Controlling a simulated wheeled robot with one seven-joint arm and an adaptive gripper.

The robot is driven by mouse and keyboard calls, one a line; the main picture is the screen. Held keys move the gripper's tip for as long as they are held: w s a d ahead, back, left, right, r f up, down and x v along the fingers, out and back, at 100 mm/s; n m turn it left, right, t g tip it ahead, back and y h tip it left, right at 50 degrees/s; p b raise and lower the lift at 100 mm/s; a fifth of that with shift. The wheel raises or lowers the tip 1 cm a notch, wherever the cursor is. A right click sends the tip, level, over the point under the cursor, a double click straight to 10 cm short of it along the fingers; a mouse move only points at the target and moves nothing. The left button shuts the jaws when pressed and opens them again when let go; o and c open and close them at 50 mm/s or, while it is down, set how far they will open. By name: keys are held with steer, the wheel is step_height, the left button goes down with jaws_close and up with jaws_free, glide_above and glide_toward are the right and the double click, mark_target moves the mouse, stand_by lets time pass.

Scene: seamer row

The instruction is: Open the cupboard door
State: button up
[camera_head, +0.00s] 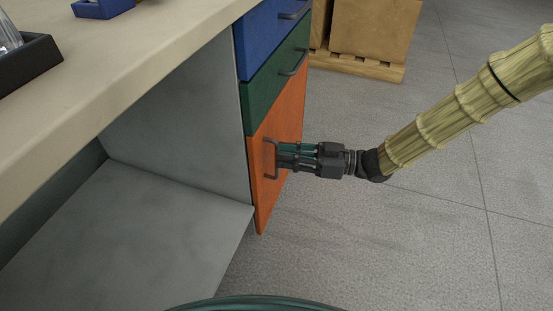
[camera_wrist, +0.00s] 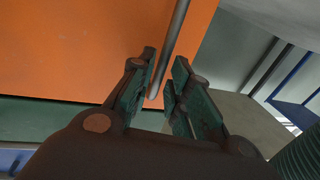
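The orange cupboard door (camera_head: 280,115) is the lowest front of the cabinet, below a green front and a blue one. I cannot tell whether it stands slightly ajar. Its dark bar handle (camera_head: 268,174) is near the door's left edge. My gripper (camera_head: 279,155) reaches the handle from the right. In the wrist view, the door (camera_wrist: 80,45) fills the upper left, and the handle (camera_wrist: 176,27) runs between the fingers of my gripper (camera_wrist: 166,62). The fingers are apart, one on each side of the bar, with a visible gap. Finger contact with the bar is unclear.
The beige worktop (camera_head: 130,45) extends left above an open grey bay. The green front (camera_head: 275,88) and blue front (camera_head: 262,40) have their own handles. Boxes on a wooden pallet (camera_head: 358,66) stand behind. The grey floor (camera_head: 400,240) right of the cabinet is clear.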

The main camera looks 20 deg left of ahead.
mark_target(276, 175)
steer(key=shift+s+a+b, duration=0.15)
steer(key=shift+a+b, duration=0.1)
steer(key=shift+a, duration=0.5)
steer(key=shift+s+a+b, duration=0.1)
steer(key=shift+a+b, duration=0.15)
steer(key=shift+a, duration=0.5)
jaws_close()
